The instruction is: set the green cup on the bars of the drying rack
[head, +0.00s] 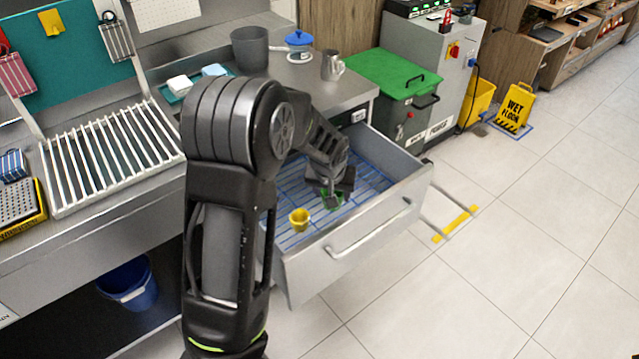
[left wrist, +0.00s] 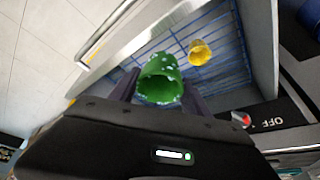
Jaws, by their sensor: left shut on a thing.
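The green cup (head: 331,201) is low inside the open drawer in the head view, mostly hidden by my gripper. My left gripper (head: 335,189) is shut on it. In the left wrist view the white-speckled green cup (left wrist: 161,80) sits between the two fingers of my left gripper (left wrist: 161,92), its opening toward the camera. I cannot tell whether it touches the drawer floor. The drying rack (head: 112,152), with a row of white bars, lies on the counter at the left; its bars look empty. My right gripper is not in view.
A yellow cup (head: 299,219) stands in the drawer (head: 345,262) beside the green cup; it also shows in the wrist view (left wrist: 199,52). The drawer's walls surround both. A grey container (head: 250,48), a metal jug (head: 332,65) and a teal tray (head: 178,94) stand on the counter.

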